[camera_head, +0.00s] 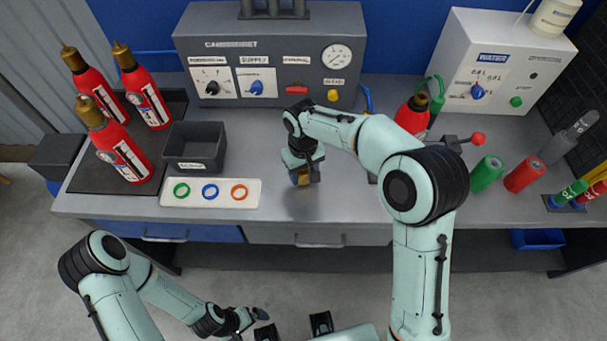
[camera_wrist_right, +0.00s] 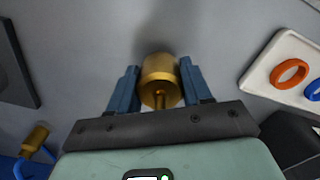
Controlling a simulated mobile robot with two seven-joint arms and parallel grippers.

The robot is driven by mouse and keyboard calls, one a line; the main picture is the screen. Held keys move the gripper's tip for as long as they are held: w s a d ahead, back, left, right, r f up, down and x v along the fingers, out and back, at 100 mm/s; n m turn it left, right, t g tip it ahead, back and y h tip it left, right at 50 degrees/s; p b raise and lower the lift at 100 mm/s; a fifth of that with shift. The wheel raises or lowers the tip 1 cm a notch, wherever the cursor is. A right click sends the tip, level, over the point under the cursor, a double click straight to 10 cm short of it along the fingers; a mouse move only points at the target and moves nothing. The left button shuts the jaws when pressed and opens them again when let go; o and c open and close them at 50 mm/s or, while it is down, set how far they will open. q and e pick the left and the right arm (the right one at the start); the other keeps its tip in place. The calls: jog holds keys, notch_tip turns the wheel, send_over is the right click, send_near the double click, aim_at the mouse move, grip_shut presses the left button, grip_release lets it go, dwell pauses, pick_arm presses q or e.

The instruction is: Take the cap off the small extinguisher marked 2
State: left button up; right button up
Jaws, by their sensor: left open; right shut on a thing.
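My right gripper (camera_head: 303,180) is over the middle of the bench, shut on a brass cap-like piece (camera_wrist_right: 159,80). In the right wrist view, the brass piece sits between the two blue fingers, its narrow stem towards the palm. A red extinguisher (camera_head: 412,116) with a brass top stands at the back right, partly hidden by my right arm. A brass piece (camera_wrist_right: 36,136) also shows at the lower left of the right wrist view. Several red extinguishers (camera_head: 124,158) with brass tops stand at the left; I cannot read their numbers. My left gripper (camera_head: 250,321) is open and empty before the bench.
A dark bin (camera_head: 194,165) and a white tray (camera_head: 220,202) with green, blue and orange rings are left of my right gripper. A supply cabinet (camera_head: 272,45) stands behind. Green (camera_head: 487,174) and red (camera_head: 524,175) cylinders stand right. The front middle bench is clear.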

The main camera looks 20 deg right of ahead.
jog(key=shift+f, duration=0.55)
pick_arm(q)
jog(key=shift+f, duration=0.1)
pick_arm(e)
jog(key=shift+f, duration=0.2)
jog(key=o, duration=1.2)
pick_arm(q)
jog(key=shift+s, duration=0.1)
pick_arm(e)
jog(key=shift+r, duration=0.15)
notch_tip(320, 180, up, 12)
jog(key=shift+r+p, duration=0.1)
jog(key=shift+p, duration=0.65)
pick_arm(q)
jog(key=shift+w+r, duration=0.7)
jog(key=shift+r, duration=0.3)
